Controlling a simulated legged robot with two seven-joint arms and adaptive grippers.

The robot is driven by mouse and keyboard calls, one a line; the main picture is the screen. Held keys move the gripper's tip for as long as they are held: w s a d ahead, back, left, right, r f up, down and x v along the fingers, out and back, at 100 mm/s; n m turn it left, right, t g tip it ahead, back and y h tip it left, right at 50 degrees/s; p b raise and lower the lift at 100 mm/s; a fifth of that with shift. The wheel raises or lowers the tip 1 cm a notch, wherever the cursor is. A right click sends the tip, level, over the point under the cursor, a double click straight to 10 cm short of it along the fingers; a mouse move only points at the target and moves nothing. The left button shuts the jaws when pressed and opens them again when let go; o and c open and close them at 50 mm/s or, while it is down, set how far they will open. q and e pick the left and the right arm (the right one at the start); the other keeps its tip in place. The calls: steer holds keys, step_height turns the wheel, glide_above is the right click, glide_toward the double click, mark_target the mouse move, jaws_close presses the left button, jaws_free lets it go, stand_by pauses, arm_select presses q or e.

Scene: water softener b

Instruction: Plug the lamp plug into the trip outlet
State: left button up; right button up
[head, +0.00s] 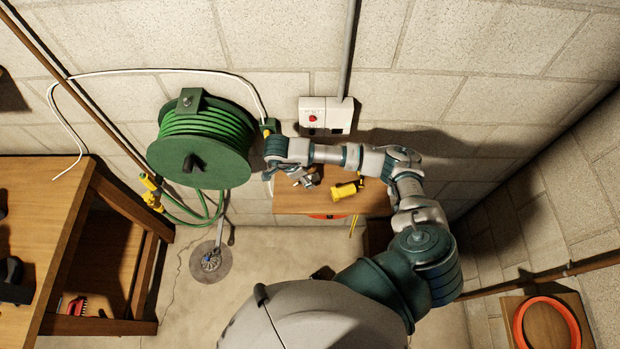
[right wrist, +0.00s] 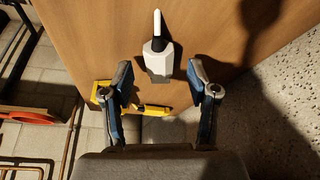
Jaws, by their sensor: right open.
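The trip outlet (head: 313,116), a white box with a red button, is on the block wall in the head view. My right gripper (head: 290,178) is over the small wooden table (head: 367,204), below the outlet. In the right wrist view it (right wrist: 158,76) is open, its two fingers apart with nothing gripped. A white and grey block with a black stem and white tip (right wrist: 157,55), which looks like the lamp plug, shows between and beyond the fingertips, against the wooden top. I cannot tell how far it is from the fingers. My left gripper is not in view.
A yellow tool (head: 344,191) lies on the small table near my right gripper. A green hose reel (head: 201,148) hangs on the wall left of the outlet. A larger wooden bench (head: 45,190) stands at the left. A round metal base (head: 211,262) stands on the floor.

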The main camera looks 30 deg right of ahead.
steer(key=shift+d+f, duration=0.3)
steer(key=shift+f, duration=0.2)
jaws_close()
steer(key=shift+r, duration=0.1)
steer(key=shift+a+r, duration=0.1)
steer(key=shift+r, duration=0.45)
step_height(320, 180, up, 2)
steer(key=shift+r, duration=0.2)
steer(key=s+a, duration=0.4)
steer(key=s, duration=0.3)
steer(key=s+a+r, duration=0.1)
steer(key=s+a, duration=0.2)
steer(key=s, duration=0.4)
steer(key=shift+a+r, duration=0.2)
steer(key=shift+a, duration=0.2)
